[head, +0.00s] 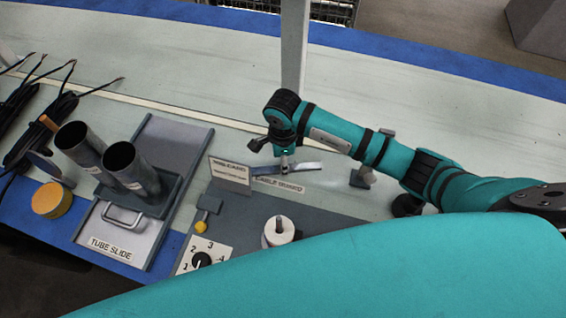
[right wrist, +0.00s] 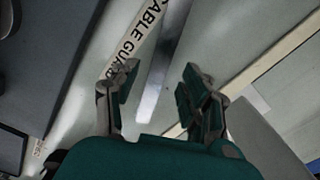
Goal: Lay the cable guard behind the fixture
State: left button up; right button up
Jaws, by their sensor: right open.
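The cable guard (head: 306,168), a thin shiny metal strip, lies just behind the grey fixture board (head: 315,225), close to a printed CABLE GUARD label (head: 278,186). My right gripper (head: 284,163) points down over the strip and hides part of it. In the right wrist view my right gripper (right wrist: 158,86) is open, its two fingers apart. The cable guard (right wrist: 157,78) runs between and beyond them, and I see no grip on it. The label (right wrist: 143,33) lies beside it. My left gripper is not in view.
A tube slide (head: 140,240) with two dark tubes (head: 128,168) stands at left, near a yellow round container (head: 51,200) and black cables (head: 40,125). The fixture board bears a dial (head: 201,260) and a white spool-like part (head: 278,231). A pole (head: 293,50) rises behind. Bench behind is clear.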

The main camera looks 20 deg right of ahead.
notch_tip(320, 180, up, 9)
jog(key=shift+r, duration=0.2)
dwell(0.5)
